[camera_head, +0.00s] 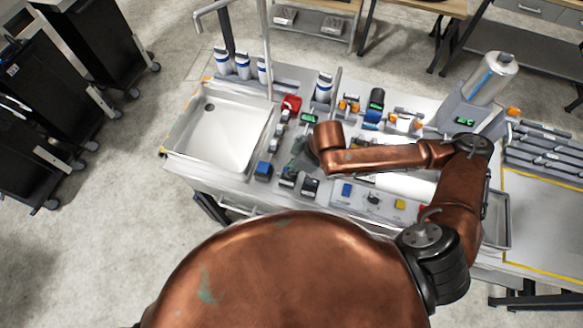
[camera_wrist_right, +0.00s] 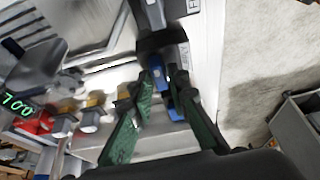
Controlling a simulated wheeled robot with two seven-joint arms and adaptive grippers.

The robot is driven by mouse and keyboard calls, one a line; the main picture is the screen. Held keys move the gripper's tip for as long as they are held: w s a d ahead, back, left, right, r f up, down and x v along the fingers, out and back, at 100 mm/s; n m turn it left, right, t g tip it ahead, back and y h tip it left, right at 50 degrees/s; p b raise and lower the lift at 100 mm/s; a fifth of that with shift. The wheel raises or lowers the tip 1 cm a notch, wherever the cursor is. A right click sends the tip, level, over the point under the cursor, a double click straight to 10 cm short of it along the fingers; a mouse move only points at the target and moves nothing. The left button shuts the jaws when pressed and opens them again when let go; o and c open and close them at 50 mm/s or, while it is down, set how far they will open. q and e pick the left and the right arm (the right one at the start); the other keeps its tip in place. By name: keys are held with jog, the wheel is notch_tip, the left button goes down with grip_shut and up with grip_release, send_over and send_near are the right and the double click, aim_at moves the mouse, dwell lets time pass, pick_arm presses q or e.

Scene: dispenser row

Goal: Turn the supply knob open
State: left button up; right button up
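My right gripper (camera_head: 297,158) reaches down over the bench front, mostly hidden under its copper arm in the head view. In the right wrist view its green fingers (camera_wrist_right: 165,88) stand apart, with dark and blue parts seen between and beyond the tips. I cannot tell whether they touch anything. A small dark knob (camera_head: 373,199) sits on the grey front panel, between a blue and a yellow square. A red part (camera_head: 291,103) stands behind the gripper; red also shows in the wrist view (camera_wrist_right: 35,122). Which one is the supply knob is unclear. My left gripper is out of view.
A white sink (camera_head: 183,152) lies left of the gripper. A blue-topped block (camera_head: 263,170) and a dark block (camera_head: 310,187) stand close by. White bottles (camera_head: 243,66), fittings and a silver cylinder (camera_head: 493,78) stand farther back. A green display (camera_wrist_right: 20,104) shows in the wrist view.

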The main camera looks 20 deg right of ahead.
jog(key=c, duration=0.3)
grip_shut()
